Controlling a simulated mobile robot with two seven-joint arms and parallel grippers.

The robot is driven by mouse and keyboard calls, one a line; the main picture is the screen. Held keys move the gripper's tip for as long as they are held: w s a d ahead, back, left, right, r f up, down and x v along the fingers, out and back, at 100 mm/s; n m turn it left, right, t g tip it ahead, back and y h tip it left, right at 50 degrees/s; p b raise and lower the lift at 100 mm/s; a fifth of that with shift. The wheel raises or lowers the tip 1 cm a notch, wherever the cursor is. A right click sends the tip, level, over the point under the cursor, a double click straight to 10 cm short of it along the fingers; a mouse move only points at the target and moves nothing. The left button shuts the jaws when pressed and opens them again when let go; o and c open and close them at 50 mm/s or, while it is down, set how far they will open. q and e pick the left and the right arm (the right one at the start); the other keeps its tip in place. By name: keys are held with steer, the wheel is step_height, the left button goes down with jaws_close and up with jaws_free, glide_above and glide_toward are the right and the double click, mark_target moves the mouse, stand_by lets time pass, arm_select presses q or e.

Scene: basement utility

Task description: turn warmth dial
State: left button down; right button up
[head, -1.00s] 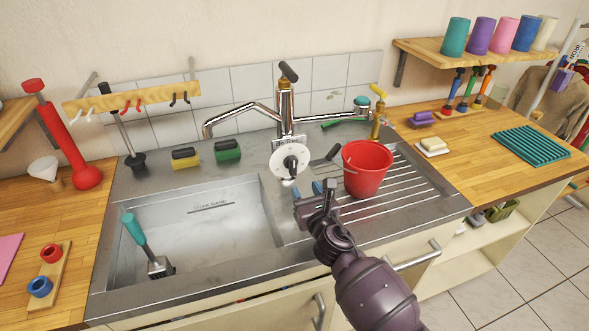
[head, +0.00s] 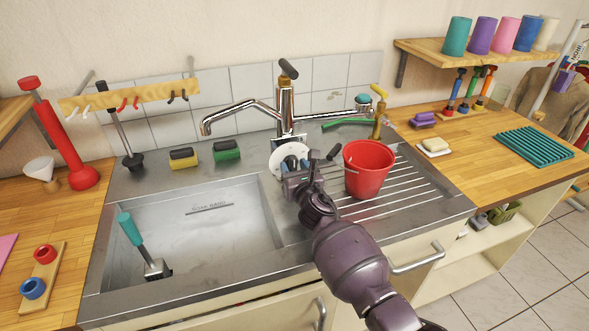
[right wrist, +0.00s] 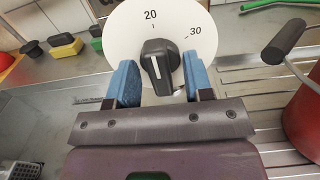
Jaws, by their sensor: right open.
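The warmth dial is a white disc (right wrist: 120,35) marked 20 and 30, with a black knob (right wrist: 160,65) at its centre. The knob's white line points up and slightly left, near the 20. In the head view the disc (head: 278,160) sits at the foot of the chrome tap (head: 287,108), partly hidden by my gripper. My right gripper (right wrist: 159,82) is open, its blue finger pads on either side of the knob. Gaps show between pads and knob; contact cannot be seen. My left gripper is not in view.
A red bucket (head: 369,170) stands on the drainboard just right of my right gripper.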

jaws_close()
steer(key=m+b, duration=0.1)
steer(key=m, duration=0.4)
steer(key=shift+f+m, duration=0.1)
steer(key=shift+m, duration=0.8)
jaws_free()
